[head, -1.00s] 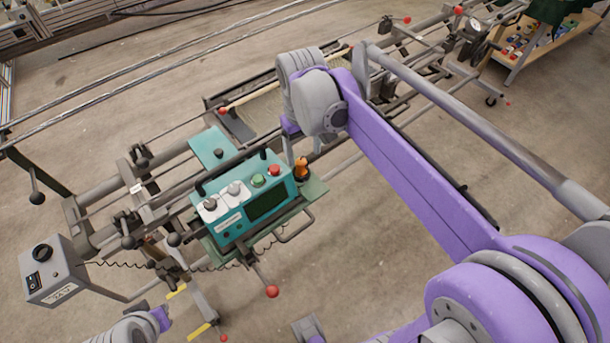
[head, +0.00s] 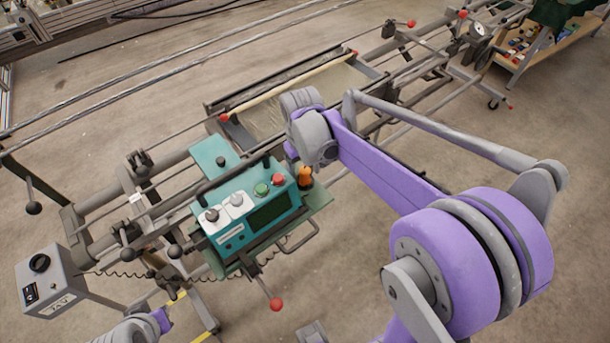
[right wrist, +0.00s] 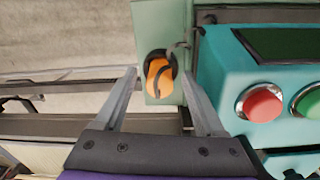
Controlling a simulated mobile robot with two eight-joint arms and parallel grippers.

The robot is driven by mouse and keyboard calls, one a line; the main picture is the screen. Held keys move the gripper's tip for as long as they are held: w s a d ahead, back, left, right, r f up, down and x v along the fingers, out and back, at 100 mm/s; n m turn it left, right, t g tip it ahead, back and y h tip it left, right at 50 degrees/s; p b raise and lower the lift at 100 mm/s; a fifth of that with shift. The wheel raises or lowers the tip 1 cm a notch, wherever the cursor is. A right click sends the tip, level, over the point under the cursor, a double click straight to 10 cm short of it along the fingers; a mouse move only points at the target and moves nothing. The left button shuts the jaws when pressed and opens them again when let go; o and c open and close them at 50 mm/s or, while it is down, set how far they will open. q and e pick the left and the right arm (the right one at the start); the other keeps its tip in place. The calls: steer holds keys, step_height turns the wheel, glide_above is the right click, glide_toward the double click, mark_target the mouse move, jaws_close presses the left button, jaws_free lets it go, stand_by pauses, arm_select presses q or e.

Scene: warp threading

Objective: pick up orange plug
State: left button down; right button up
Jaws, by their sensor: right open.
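The orange plug (head: 306,176) stands at the right end of the teal control box, on a green plate. In the right wrist view the orange plug (right wrist: 158,78) shows with a dark loop around it, on the green plate. My right gripper (right wrist: 160,92) is open, and its two fingers show on either side of the plug in that view. Whether the fingers are level with the plug or short of it, I cannot tell. In the head view my right gripper (head: 291,152) is beside the plug, with its fingers mostly hidden. My left gripper's fingers do not show.
The teal control box (head: 247,217) carries a red button (right wrist: 262,103), a green button (right wrist: 309,103) and white knobs, close beside the right finger in the wrist view. Loom rails run behind. A grey switch box (head: 52,281) is at lower left.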

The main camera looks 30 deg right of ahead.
mark_target(305, 169)
jaws_close()
stand_by(0.4)
